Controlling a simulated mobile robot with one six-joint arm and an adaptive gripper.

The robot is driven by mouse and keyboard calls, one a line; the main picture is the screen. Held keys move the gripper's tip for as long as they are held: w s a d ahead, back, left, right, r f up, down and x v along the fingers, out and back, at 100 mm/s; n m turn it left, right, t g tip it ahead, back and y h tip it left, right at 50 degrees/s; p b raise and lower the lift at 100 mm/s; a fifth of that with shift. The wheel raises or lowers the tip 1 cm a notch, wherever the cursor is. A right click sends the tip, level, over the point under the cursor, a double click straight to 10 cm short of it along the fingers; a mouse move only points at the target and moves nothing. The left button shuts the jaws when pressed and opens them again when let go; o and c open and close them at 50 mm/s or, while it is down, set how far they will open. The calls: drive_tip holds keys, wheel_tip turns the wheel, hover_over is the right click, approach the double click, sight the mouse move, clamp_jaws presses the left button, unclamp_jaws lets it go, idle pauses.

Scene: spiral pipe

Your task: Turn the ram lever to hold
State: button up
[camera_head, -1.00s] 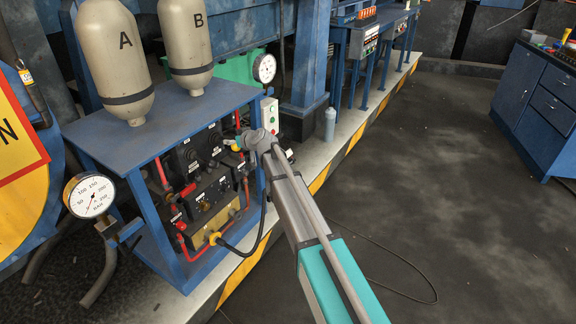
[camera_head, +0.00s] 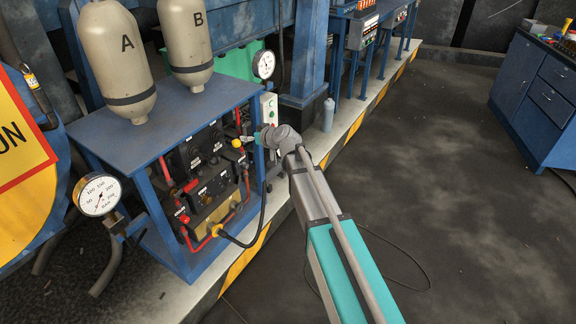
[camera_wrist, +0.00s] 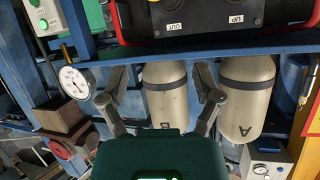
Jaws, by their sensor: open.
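My gripper (camera_head: 250,139) is at the right front of the blue valve stand, close to a small yellow knob (camera_head: 237,143). In the wrist view its two grey fingers (camera_wrist: 160,88) are spread, with nothing held between them. A dark valve block with white labels (camera_head: 214,181) sits inside the stand. In the wrist view a black block with white labels (camera_wrist: 237,20) crosses the top, beyond the fingertips. I cannot tell which handle is the ram lever. The labels are too small to read in the head view.
Bottles A (camera_head: 124,73) and B (camera_head: 187,45) stand on the blue stand (camera_head: 155,132). A pressure gauge (camera_head: 98,194) juts out at its left front; another gauge (camera_head: 263,65) is behind. A black hose (camera_head: 262,215) loops below my arm. The floor at right is open up to a blue cabinet (camera_head: 543,95).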

drive_tip(key=s+d+f+m+g+h+p, duration=0.1)
drive_tip(key=s+d+g+h+p, duration=0.1)
drive_tip(key=s+d, duration=0.3)
drive_tip(key=s+d+f+m+g+h+p, duration=0.1)
drive_tip(key=s+d+g+h+p, duration=0.1)
drive_tip(key=s+d, duration=0.4)
drive_tip(key=shift+s+g+p, duration=0.9)
drive_tip(key=shift+s+p, duration=0.15)
drive_tip(key=shift+s, duration=1.45)
drive_tip(key=shift+d, duration=0.1)
drive_tip(key=s+d+r+m+g+h+p, duration=0.1)
drive_tip(key=s+d+m+g+h+p, duration=0.3)
drive_tip(key=s+d, duration=0.7)
drive_tip(key=s, duration=0.3)
drive_tip(key=shift+s+d+r+m+g+h+p, duration=0.25)
drive_tip(key=shift+s+r+m+g+h+p, duration=0.05)
drive_tip(key=shift+s+r+m+h+p, duration=0.1)
drive_tip(key=shift+w, duration=0.1)
